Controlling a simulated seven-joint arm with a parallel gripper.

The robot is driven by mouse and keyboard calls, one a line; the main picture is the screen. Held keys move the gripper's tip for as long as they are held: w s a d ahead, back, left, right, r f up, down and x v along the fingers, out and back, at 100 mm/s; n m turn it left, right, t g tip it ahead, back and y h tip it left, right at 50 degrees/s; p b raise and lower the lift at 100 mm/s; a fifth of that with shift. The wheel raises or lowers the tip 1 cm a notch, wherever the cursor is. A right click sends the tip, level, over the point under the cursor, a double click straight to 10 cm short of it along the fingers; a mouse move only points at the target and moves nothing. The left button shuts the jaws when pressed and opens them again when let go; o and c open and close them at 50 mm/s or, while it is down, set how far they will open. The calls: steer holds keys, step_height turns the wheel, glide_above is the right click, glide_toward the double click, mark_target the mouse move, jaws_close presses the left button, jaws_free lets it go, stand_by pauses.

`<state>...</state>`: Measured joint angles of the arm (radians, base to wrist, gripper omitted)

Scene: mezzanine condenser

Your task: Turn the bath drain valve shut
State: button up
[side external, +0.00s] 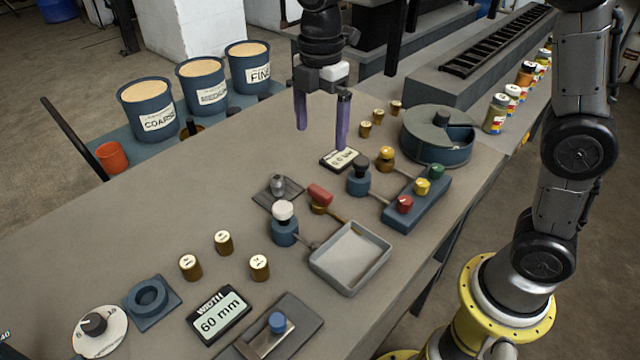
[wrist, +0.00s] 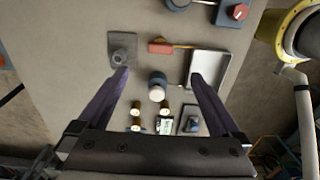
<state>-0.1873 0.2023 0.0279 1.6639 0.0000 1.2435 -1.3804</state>
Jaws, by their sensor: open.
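The likely bath drain valve has a red lever (side external: 320,194) on a brass body, with a brass pipe running to the pale rectangular tray (side external: 378,262). The lever lies roughly in line with that pipe. In the wrist view the red lever (wrist: 160,47) shows just above the gap between the fingertips, left of the tray (wrist: 221,54). My gripper (side external: 321,138) is open and empty, pointing down above the bench, farther back than the valve and apart from it. Its two purple fingers frame the wrist view (wrist: 159,73).
A white-topped blue knob (side external: 284,222) stands in front. A blue block with coloured knobs (side external: 418,202) and a round blue drum (side external: 437,137) stand right. The bench's left middle is clear.

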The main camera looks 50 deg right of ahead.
mark_target(320, 190)
step_height(320, 190, down, 14)
steer(key=shift+a+r, duration=0.1)
stand_by(0.5)
steer(key=c, duration=1.4)
